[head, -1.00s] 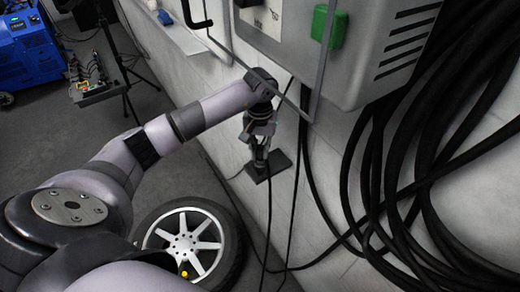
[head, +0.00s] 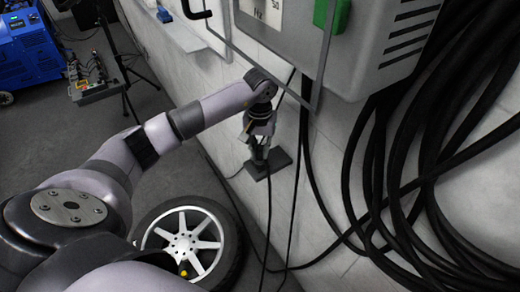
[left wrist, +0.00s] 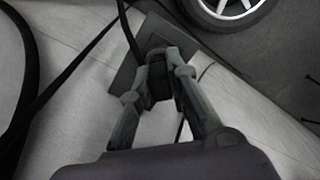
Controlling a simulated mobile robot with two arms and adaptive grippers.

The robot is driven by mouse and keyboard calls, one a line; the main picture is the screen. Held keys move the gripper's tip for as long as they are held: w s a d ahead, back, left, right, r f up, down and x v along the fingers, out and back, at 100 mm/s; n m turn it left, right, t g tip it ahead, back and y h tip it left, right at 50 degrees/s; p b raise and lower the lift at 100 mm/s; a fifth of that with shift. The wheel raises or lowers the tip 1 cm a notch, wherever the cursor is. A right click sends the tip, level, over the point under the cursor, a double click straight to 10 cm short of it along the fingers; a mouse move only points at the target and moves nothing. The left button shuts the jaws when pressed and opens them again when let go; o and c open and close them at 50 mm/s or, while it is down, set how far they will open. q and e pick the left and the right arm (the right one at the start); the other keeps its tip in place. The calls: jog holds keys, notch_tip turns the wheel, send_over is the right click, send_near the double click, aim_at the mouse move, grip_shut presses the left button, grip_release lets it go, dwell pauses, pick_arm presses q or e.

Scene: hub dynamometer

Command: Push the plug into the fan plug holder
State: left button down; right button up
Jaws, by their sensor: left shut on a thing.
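My left gripper (head: 258,158) is low beside the wall in the head view. In the left wrist view, its two fingers (left wrist: 160,75) are shut on a dark plug (left wrist: 160,90). The fan plug holder appears as a dark flat plate (head: 281,163) against the wall. It also shows in the left wrist view (left wrist: 127,75), behind the fingertips. The plug's front end is hidden by the fingers, so I cannot tell how far it sits in the holder. My right gripper is in neither view.
A grey cabinet (head: 375,55) with a green switch hangs on the wall above. Thick black cables (head: 375,190) hang at the right, and thin ones run past the gripper. A blue machine (head: 28,50) stands at the far left.

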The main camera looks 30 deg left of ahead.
pick_arm(q)
jog(key=c, duration=1.5)
grip_release()
jog(key=shift+o, duration=0.2)
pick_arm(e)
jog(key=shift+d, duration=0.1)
pick_arm(q)
notch_tip(320, 180, up, 12)
jog(key=shift+s, duration=0.1)
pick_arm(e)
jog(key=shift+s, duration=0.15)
